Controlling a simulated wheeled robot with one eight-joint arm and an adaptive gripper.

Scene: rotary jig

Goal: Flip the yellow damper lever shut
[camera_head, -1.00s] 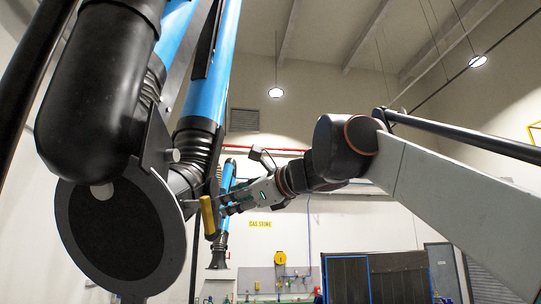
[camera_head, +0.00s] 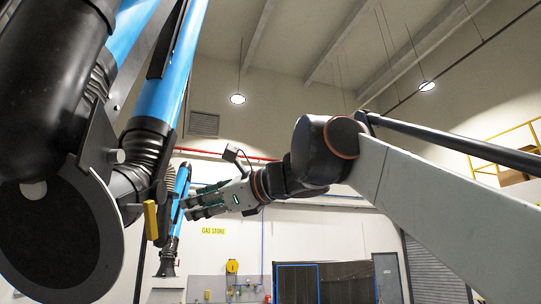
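The yellow damper lever (camera_head: 150,220) is a short bar, nearly upright, on the duct fitting beside the large dark disc at left. My gripper (camera_head: 187,207) is just right of the lever, pointing left toward it. Its fingers look spread apart with nothing between them. A small gap shows between the fingertips and the lever, so they do not appear to touch. The lever's pivot is hard to make out against the dark duct.
A big black hood with a round dark disc (camera_head: 60,240) fills the left side. Blue duct tubes (camera_head: 165,85) rise above the lever, and a thinner blue arm with a dark nozzle (camera_head: 167,262) hangs behind.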

